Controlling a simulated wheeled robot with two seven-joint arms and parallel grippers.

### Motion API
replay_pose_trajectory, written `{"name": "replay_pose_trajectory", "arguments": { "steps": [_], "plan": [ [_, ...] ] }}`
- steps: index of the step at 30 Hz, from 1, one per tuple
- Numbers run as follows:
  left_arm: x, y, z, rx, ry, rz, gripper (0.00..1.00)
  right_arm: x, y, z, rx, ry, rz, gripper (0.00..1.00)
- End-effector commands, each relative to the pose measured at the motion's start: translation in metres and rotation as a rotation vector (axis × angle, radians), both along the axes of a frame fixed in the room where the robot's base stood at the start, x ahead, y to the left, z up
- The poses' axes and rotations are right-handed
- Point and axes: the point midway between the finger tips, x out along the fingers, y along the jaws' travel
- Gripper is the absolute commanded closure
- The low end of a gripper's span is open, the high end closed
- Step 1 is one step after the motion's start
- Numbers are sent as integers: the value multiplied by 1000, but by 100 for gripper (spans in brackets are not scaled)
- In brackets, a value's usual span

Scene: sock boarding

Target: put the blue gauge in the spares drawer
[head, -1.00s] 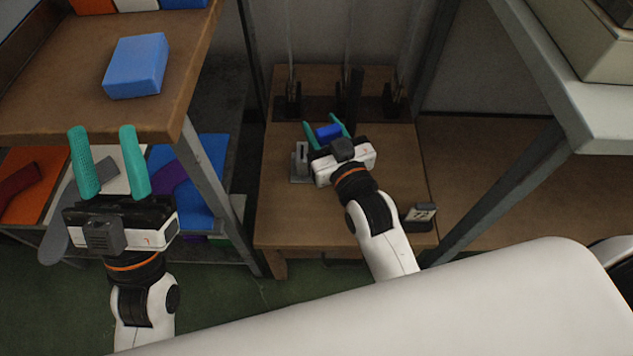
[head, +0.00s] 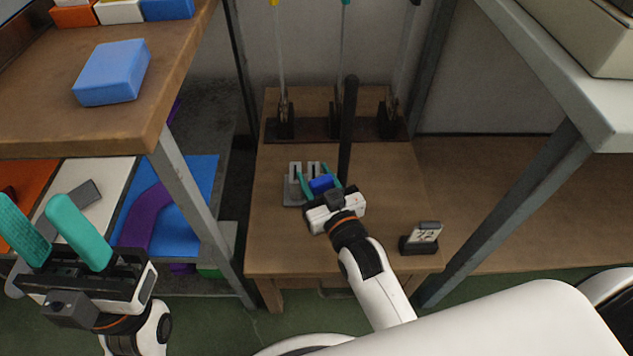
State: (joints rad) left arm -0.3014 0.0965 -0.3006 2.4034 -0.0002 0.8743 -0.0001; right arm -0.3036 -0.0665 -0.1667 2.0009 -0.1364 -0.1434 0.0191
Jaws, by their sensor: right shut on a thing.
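The blue gauge (head: 321,184) is a small blue block between the teal fingers of my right gripper (head: 318,178), which is shut on it. It is at the front right of a small grey holder (head: 293,192) with upright slotted plates, on the wooden table (head: 275,235). I cannot tell whether the gauge touches the holder or the table. My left gripper (head: 33,203) is open and empty at the lower left, in front of the lower shelf. I cannot make out the spares drawer; the table's front is partly hidden by my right arm.
A black post (head: 347,130) stands just behind my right gripper. A rack with upright rods (head: 335,128) is at the table's back. A small sign (head: 424,234) stands at the right. A blue box (head: 112,72) lies on the left bench. Metal legs (head: 205,220) flank the table.

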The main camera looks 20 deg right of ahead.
Motion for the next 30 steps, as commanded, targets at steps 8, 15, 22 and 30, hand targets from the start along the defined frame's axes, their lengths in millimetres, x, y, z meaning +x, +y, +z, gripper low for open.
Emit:
{"name": "replay_pose_trajectory", "arguments": {
  "steps": [8, 15, 22, 30],
  "plan": [
    [0, 0, 1, 0, 0, 0, 55, 0, 0, -1, 0, 0, 0, 81],
    [0, 0, 1, 0, 1, -1, 55, 0, 0, -1, 1, 1, 0, 35],
    [0, 0, 1, 0, 2, 0, 55, 0, 0, 1, 1, -1, 0, 35],
    [-5, 2, 9, -8, 16, 0, 55, -40, -5, 3, 0, 7, 0, 35]
  ]
}}
